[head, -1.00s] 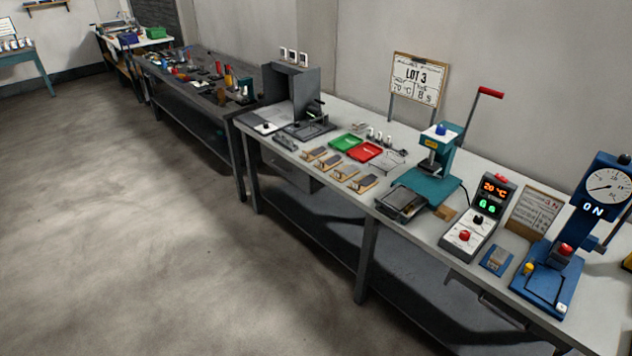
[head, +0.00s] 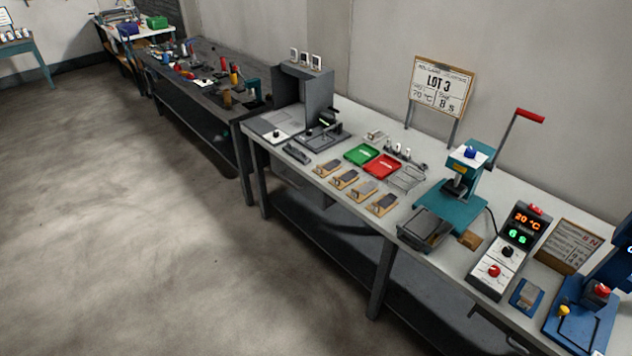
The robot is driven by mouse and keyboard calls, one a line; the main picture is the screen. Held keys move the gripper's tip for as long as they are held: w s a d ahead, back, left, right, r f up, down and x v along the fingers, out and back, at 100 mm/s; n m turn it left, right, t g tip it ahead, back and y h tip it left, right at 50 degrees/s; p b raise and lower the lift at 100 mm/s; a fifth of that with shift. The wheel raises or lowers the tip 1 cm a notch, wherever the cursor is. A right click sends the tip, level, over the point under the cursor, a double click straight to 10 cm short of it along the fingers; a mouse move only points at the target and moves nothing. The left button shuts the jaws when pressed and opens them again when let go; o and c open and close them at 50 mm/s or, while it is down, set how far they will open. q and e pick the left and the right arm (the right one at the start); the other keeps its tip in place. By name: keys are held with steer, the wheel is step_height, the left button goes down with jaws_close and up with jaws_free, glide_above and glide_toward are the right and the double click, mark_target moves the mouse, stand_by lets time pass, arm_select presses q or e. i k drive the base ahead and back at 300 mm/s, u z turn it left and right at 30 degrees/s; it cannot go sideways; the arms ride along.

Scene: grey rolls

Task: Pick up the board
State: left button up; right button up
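Several small wooden boards, each bearing a dark grey piece, lie in a row along the front of the light grey bench; the nearest board (head: 382,204) is at the right end and the farthest board (head: 328,168) at the left. A framed LOT 3 board (head: 441,87) stands on posts at the back of the bench. Another wooden board with a printed sheet (head: 568,247) leans at the right. I cannot tell which of these the task means. Neither of my grippers is in view.
The bench (head: 352,215) also carries a green tray (head: 362,154), a red tray (head: 383,166), a teal lever press (head: 462,190), a control box (head: 508,250) and a blue device (head: 585,315). A dark bench (head: 205,110) stands farther left. The floor (head: 130,220) in front is clear.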

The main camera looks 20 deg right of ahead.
mark_target(361, 192)
steer(key=u, duration=0.15)
steer(key=i, duration=0.75)
steer(key=z, duration=0.55)
steer(key=i, duration=0.8)
steer(key=z, duration=0.7)
